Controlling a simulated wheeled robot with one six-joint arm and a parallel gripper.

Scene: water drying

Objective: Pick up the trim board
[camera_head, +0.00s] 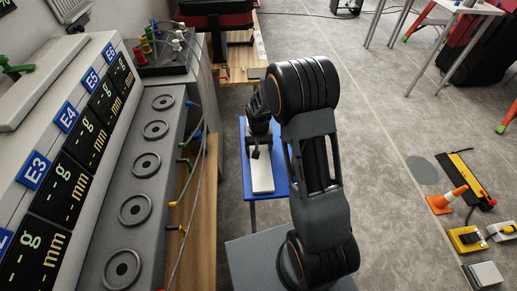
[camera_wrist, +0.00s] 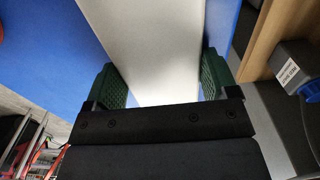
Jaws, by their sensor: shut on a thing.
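The trim board (camera_head: 262,176) is a long, pale, flat board over a small blue table (camera_head: 281,182) in the head view. In the wrist view the board (camera_wrist: 150,45) runs up from between the green finger pads, with the blue tabletop (camera_wrist: 50,45) behind it. My gripper (camera_wrist: 162,82) is shut on the board, one pad at each side edge. In the head view my gripper (camera_head: 256,150) is at the board's far part, and my arm partly hides the table. I cannot tell whether the board touches the tabletop.
A grey panel with round sockets (camera_head: 134,209) and a display panel (camera_head: 75,150) stand at the left, beside a wooden surface (camera_head: 205,200). Open floor lies right of my arm.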

